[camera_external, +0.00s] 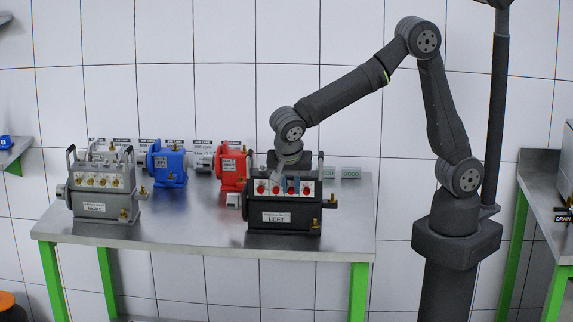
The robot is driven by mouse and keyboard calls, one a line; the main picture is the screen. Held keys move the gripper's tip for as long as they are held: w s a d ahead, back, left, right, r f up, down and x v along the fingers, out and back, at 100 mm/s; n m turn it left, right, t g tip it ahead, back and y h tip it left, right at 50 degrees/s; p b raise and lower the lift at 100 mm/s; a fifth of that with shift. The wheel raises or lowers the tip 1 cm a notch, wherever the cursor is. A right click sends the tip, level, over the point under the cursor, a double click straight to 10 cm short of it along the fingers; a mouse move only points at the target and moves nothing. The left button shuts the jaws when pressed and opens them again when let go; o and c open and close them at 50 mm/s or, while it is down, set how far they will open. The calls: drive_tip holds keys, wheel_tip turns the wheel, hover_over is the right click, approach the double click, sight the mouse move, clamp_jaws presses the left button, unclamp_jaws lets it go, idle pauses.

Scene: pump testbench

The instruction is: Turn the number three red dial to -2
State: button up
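The black box labelled LEFT (290,217) stands at the front right of the steel table. A row of red dials (261,188) sits on its white top panel. No dial numbers or pointer settings can be read at this size. My gripper (286,183) points down over the middle of the panel, close to the middle dials and partly hiding the panel behind them. Its fingers are small and dark here, and I cannot tell whether they are open, shut or touching a dial.
A grey box labelled RIGHT (98,205) with brass-coloured knobs stands on the left of the table (190,222). A blue pump (167,165) and a red pump (233,168) stand at the back. The table is clear between the two boxes.

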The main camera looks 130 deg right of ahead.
clamp_jaws()
drive_tip(key=shift+w+d+f+n+g+y, duration=0.1)
drive_tip(key=shift+w+d+n+g+y, duration=0.1)
drive_tip(key=shift+g+y, duration=0.5)
drive_tip(key=shift+w+d+n+g+y, duration=0.2)
drive_tip(key=shift+g+y, duration=0.4)
drive_tip(key=shift+g, duration=0.2)
drive_tip(key=shift+o, duration=2)
unclamp_jaws()
drive_tip(key=v, duration=1.2)
